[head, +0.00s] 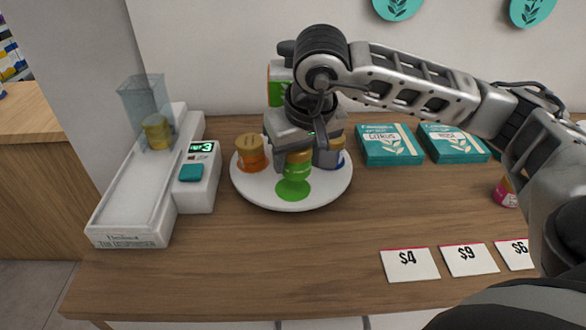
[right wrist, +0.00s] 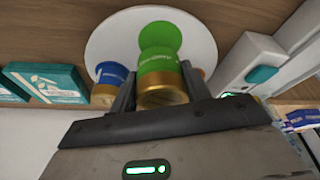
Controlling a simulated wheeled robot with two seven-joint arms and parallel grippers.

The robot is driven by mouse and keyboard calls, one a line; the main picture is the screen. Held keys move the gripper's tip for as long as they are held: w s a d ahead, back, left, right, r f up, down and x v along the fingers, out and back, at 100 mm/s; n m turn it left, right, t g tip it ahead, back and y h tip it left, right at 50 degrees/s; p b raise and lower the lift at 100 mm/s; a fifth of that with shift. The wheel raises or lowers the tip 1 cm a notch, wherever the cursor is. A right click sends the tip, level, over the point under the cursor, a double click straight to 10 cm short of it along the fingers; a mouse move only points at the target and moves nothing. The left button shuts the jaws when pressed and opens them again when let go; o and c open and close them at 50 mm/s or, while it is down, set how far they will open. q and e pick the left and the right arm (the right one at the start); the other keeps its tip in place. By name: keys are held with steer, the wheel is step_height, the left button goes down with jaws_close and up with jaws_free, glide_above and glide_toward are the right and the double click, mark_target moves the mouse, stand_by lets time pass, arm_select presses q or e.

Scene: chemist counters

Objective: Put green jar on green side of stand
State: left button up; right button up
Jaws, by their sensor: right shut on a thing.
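The green jar (head: 298,166) with a gold lid is held in my right gripper (head: 298,160) over the front of the round white stand (head: 330,194). In the right wrist view, the green jar (right wrist: 161,78) sits between the two fingers, which are shut on it. A green patch (head: 293,189) on the stand lies just below and in front of the jar. I cannot tell whether the jar's base touches the stand. An orange jar (head: 251,153) stands at the stand's left and a blue jar (head: 330,155) at its right, partly hidden. My left gripper is not in view.
A white dispenser (head: 140,190) with a clear hopper stands left of the stand. Teal boxes (head: 389,145) are at the back right, price cards (head: 409,264) at the front right, and a pink jar (head: 506,192) is near my right arm. The front middle counter is clear.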

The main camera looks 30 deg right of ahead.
mark_target(293, 171)
steer(key=x, duration=0.3)
steer(key=shift+s+a+f+p, duration=0.15)
steer(key=shift+a+f+p, duration=0.1)
steer(key=shift+p, duration=0.1)
steer(key=shift+f, duration=0.35)
steer(key=shift+f, duration=0.15)
steer(key=o, duration=1.1)
steer(key=shift+r, duration=0.3)
steer(key=v, duration=1.2)
